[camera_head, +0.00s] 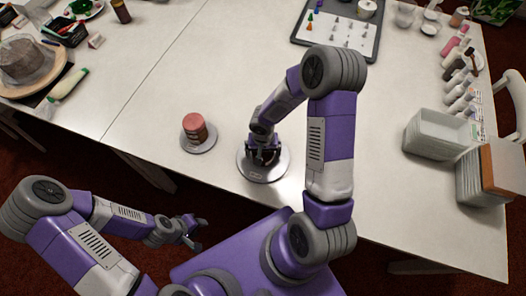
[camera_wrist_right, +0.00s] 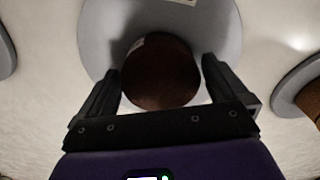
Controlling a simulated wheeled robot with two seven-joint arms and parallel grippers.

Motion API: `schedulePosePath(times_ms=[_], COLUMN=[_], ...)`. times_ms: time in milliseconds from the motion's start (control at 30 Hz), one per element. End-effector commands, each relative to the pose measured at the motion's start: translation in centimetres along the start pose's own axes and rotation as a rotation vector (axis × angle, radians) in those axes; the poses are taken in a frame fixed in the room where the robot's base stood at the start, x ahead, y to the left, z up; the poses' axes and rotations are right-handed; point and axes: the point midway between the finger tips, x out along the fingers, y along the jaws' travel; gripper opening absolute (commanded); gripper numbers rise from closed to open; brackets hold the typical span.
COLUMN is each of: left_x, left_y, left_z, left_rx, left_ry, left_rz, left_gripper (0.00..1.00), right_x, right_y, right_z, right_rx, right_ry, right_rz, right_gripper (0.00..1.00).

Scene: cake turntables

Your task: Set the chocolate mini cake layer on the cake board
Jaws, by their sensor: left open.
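The chocolate mini cake layer (camera_wrist_right: 160,72) is a dark brown round piece between the two fingers of my right gripper (camera_wrist_right: 161,80). The fingers lie against its sides. In the head view my right gripper (camera_head: 262,156) is over a round grey cake board (camera_head: 248,173), and it largely hides the layer. The board also shows beneath the layer in the right wrist view (camera_wrist_right: 225,30). I cannot tell whether the layer touches the board. My left gripper (camera_head: 198,228) is open and empty, in front of the table's near edge.
A pink-topped mini cake stack (camera_head: 194,127) stands on another grey disc (camera_head: 202,148) to the left. Pale trays (camera_head: 440,134) are at the right, with several bottles behind. A dark tray with piping tips (camera_head: 340,28) lies at the back. The table's left-centre is clear.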

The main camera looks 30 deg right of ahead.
Motion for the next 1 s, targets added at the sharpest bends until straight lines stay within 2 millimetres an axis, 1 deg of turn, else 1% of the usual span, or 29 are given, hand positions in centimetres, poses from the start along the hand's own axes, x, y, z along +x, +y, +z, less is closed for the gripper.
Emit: schedulePosePath(times_ms=[133,200,267,500,600,700,833,1000], left_x=[-0.3,-0.7,-0.9,-2.4,-2.9,-3.2,-3.4,-3.4], left_y=[0.1,0.2,0.3,0.9,1.1,1.2,1.3,1.3], left_z=[0.0,0.0,0.0,0.1,0.1,0.1,0.1,0.1], left_rx=[0.000,0.000,0.000,0.000,0.000,0.000,0.000,0.000], left_ry=[0.000,0.000,0.000,0.000,0.000,0.000,0.000,0.000], left_rz=[0.000,0.000,0.000,0.000,0.000,0.000,0.000,0.000], left_gripper=[0.43,0.43,0.43,0.43,0.43,0.43,0.43,0.43], right_x=[-0.2,-0.8,-1.8,-7.3,-9.2,-10.8,-11.9,-12.3], right_y=[0.0,0.0,0.0,0.0,0.0,0.0,0.0,0.0], right_z=[0.0,0.0,-0.1,-0.1,-0.1,-0.1,0.0,0.0], right_rx=[0.000,-0.001,0.000,0.001,0.001,0.001,0.000,-0.001], right_ry=[0.000,0.001,0.004,0.005,0.005,0.003,0.001,0.000], right_rz=[0.000,-0.001,-0.001,-0.002,-0.001,-0.001,0.000,-0.001], right_gripper=[1.00,1.00,1.00,1.00,1.00,1.00,1.00,1.00])
